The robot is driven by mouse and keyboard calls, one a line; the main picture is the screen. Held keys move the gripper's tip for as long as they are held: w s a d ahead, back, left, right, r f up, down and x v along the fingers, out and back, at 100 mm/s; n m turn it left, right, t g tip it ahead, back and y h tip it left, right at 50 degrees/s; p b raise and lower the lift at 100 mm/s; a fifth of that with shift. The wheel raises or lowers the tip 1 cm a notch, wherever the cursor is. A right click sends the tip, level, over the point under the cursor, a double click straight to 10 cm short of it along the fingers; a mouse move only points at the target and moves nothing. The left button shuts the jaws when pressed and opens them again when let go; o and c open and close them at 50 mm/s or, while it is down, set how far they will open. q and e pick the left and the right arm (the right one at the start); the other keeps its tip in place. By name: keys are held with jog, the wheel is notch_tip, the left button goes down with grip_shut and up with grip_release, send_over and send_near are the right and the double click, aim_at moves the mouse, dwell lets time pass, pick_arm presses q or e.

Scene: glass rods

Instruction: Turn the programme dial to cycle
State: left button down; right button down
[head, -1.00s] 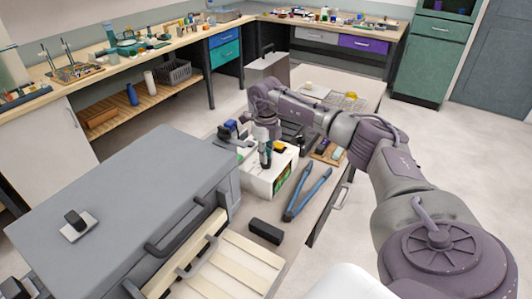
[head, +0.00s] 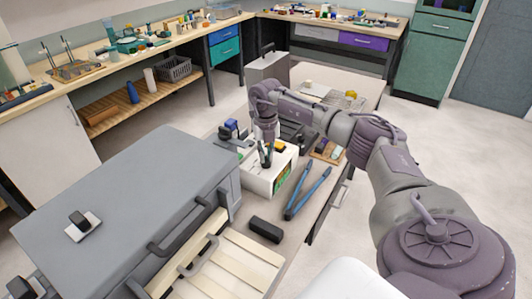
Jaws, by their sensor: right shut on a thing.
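A white bench unit (head: 262,182) with a green front panel stands on the middle bench, a yellow-and-black part (head: 280,146) near its back. My right gripper (head: 266,160) points down at the top of this unit. Its fingers are shut on a small part there, which looks like the programme dial. The fingers hide the dial, so its pointer and marks cannot be read. My left gripper is not in view.
A large grey box unit (head: 130,190) with a dark knob on a pale plate (head: 82,226) fills the left. Blue-handled tongs (head: 308,194) and a black block (head: 266,229) lie right of and in front of the white unit. A grey case (head: 268,74) stands behind.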

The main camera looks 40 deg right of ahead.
aim_at(266, 157)
dwell(0.3)
jog(key=c, duration=1.2)
grip_release()
notch_tip(266, 157, up, 12)
